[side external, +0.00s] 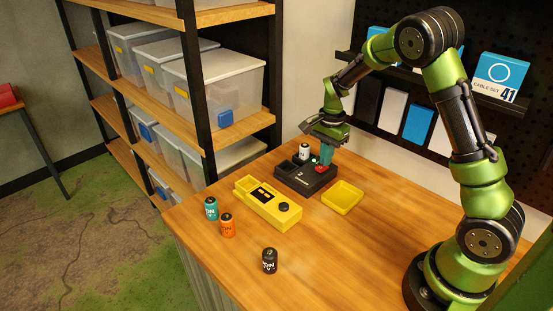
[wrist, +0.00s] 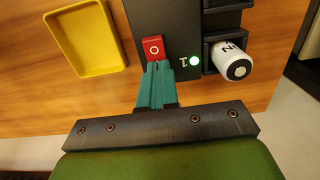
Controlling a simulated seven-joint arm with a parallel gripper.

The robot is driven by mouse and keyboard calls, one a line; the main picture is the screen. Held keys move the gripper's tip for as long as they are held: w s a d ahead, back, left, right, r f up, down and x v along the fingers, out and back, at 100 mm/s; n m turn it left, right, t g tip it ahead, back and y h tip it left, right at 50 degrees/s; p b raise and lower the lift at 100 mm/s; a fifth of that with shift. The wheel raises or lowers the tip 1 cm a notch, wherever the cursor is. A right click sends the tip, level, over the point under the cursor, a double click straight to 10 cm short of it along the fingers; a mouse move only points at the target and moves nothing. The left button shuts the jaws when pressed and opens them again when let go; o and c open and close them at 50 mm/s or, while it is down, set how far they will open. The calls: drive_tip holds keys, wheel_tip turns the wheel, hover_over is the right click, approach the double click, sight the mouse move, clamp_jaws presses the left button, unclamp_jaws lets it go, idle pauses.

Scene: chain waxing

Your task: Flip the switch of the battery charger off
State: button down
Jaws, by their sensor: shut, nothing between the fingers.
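The black battery charger (side external: 302,180) stands on the wooden table, and it also shows in the wrist view (wrist: 180,18). Its red switch (wrist: 153,46) bears a white "O" mark. The fingers hide part of the switch. I cannot tell whether they press on it. My gripper (side external: 325,163) points down over the charger in the side view.
A yellow tray (side external: 358,196) lies right of the charger. A yellow device with a black knob (side external: 284,207) stands in front of it. Teal (side external: 211,208), orange (side external: 227,225) and black (side external: 269,260) batteries stand at the front left. The table's front middle is clear.

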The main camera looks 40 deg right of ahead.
drive_tip(key=shift+a+f, duration=0.1)
drive_tip(key=shift+a+r, duration=0.3)
drive_tip(key=shift+a, duration=0.4)
drive_tip(key=shift+r, duration=0.1)
wheel_tip(320, 180, up, 14)
drive_tip(key=d, duration=0.2)
drive_tip(key=shift+d, duration=0.25)
drive_tip(key=shift+f, duration=0.2)
